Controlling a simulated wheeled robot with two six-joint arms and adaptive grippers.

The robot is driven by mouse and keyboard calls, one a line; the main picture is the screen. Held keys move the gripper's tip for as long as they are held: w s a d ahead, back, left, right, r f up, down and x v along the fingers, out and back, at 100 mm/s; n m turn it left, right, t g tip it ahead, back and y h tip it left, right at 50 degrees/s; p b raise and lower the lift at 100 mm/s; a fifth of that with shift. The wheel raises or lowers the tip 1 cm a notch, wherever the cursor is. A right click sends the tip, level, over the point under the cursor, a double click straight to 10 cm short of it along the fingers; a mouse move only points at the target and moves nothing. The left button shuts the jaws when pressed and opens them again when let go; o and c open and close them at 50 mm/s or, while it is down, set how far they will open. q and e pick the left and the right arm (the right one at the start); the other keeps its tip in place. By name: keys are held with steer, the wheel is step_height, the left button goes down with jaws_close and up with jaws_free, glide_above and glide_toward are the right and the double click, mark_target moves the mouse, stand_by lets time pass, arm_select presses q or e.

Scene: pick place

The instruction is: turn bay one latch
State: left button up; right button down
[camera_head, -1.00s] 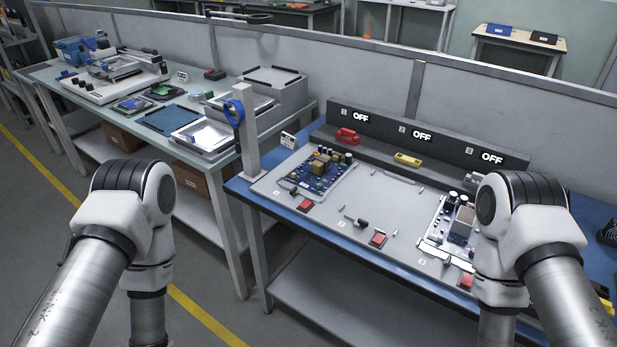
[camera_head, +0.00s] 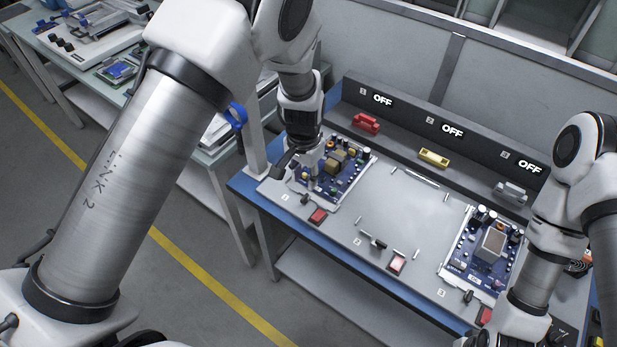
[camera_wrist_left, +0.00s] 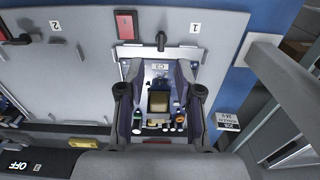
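The bay one latch (camera_wrist_left: 162,40) is a small dark lever on the grey fixture plate, between a red button (camera_wrist_left: 125,25) and the label "1" (camera_wrist_left: 195,28) in the left wrist view. The blue circuit board (camera_wrist_left: 158,82) of bay one lies just below it there. My left gripper (camera_wrist_left: 158,68) is open, its two fingers apart over the board, with the latch just beyond the tips. In the head view my left gripper (camera_head: 298,170) is low over bay one and hides part of the board. Contact cannot be told. My right gripper is out of the picture.
Bay two (camera_head: 385,210) is bare plate with its own latch (camera_head: 373,241). Bay three holds another board (camera_head: 485,245), with my right arm beside it. The rear panel shows three OFF displays (camera_head: 452,130). A post with a blue ring (camera_head: 237,115) stands left of bay one.

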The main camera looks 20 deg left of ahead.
mark_target(305, 197)
arm_select(q)
steer(key=f, duration=0.5)
steer(key=f+p, duration=0.1)
steer(key=f, duration=0.1)
steer(key=shift+w+a+f, duration=0.15)
steer(key=shift+w+f, duration=0.1)
steer(key=shift+w, duration=0.1)
steer(key=shift+s+r, duration=0.15)
steer(key=shift+s, duration=0.2)
steer(key=shift+w, duration=0.1)
jaws_close()
